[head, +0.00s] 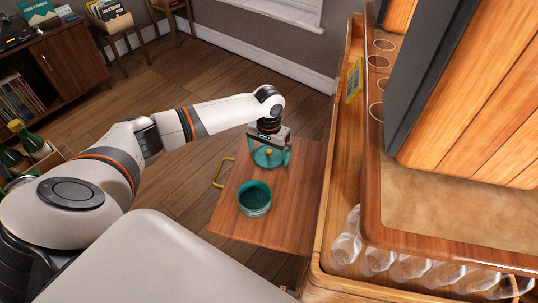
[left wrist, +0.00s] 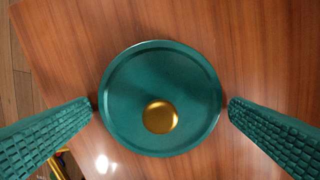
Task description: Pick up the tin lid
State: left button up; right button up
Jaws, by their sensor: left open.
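The tin lid (head: 267,157) is a round teal disc with a gold knob, lying on a brown wooden board or table. In the left wrist view the lid (left wrist: 160,98) sits between the two fingers, its gold knob a little below its middle. My left gripper (head: 271,154) is open above and around the lid. In the left wrist view its textured teal fingers (left wrist: 160,105) flank the lid's left and right edges; whether they touch it I cannot tell. The open teal tin (head: 254,199) stands nearer on the same wooden surface. My right gripper is not in view.
The wooden surface (head: 300,205) is bare right of the tin, with a gold handle (head: 222,174) at its left. A wooden cabinet (head: 360,228) with clear glasses (head: 378,261) stands to the right. Green bottles (head: 27,134) are at far left.

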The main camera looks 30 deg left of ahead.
pick_arm(q)
jog(key=c, duration=0.8)
jog(key=shift+r, duration=0.1)
